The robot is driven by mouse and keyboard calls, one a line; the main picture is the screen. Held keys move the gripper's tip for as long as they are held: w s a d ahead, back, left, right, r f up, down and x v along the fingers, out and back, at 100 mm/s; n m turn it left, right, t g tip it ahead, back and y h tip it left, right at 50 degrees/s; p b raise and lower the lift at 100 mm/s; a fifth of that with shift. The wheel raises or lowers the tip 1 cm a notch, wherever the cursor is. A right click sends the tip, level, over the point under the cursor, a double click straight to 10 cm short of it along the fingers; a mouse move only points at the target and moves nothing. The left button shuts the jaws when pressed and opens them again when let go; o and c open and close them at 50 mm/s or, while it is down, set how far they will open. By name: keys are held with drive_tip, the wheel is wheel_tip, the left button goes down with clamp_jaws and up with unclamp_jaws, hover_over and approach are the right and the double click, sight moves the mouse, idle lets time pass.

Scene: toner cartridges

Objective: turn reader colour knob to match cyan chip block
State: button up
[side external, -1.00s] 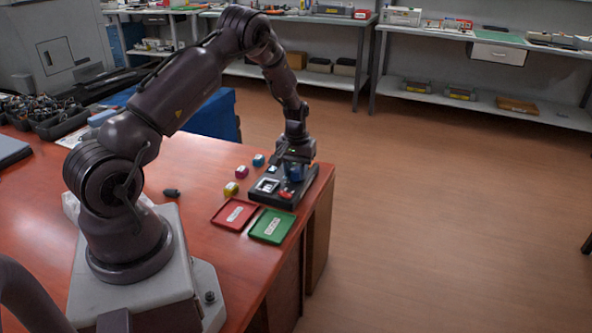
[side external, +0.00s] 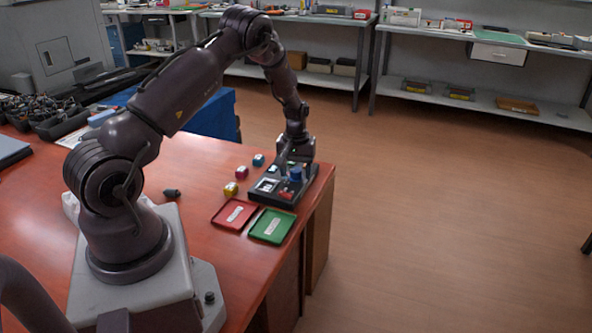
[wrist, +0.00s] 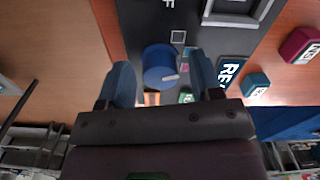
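The black reader (side external: 262,197) sits at the table's right edge and carries a round blue knob (side external: 295,174). In the wrist view the knob (wrist: 158,62) has a pale pointer mark toward its lower right. Small square patches lie around it, one greenish (wrist: 186,97); which colour the mark faces is hard to tell. The cyan chip block (side external: 258,160) stands on the table beside the reader, and on the right in the wrist view (wrist: 255,83). My gripper (wrist: 163,72) is open, its two fingers apart with the knob showing between and beyond them.
A magenta block (side external: 242,172) and a yellow block (side external: 231,189) stand left of the reader. A red tray (side external: 222,211) and a green tray (side external: 258,228) lie in front. A red part (side external: 286,194) sits on the reader's front.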

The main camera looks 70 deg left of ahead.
sight(296, 170)
wheel_tip(296, 170, up, 13)
idle(0.7)
drive_tip(key=s+d+r+m+t, duration=0.1)
drive_tip(key=s+d+r+m, duration=0.2)
drive_tip(key=s+d+r, duration=0.3)
drive_tip(key=s+d+r+m+t, duration=0.2)
drive_tip(key=s+d+r+m, duration=0.2)
drive_tip(key=d, duration=0.8)
drive_tip(key=s+d+r+m+t, duration=0.2)
drive_tip(key=s+d+r+m, duration=0.2)
drive_tip(key=s+d+r, duration=0.4)
drive_tip(key=shift+s+d, duration=0.3)
drive_tip(key=shift+d, duration=0.25)
drive_tip(key=shift+d+r+t, duration=0.2)
drive_tip(key=shift+r+t, duration=0.1)
drive_tip(key=shift+r, duration=0.1)
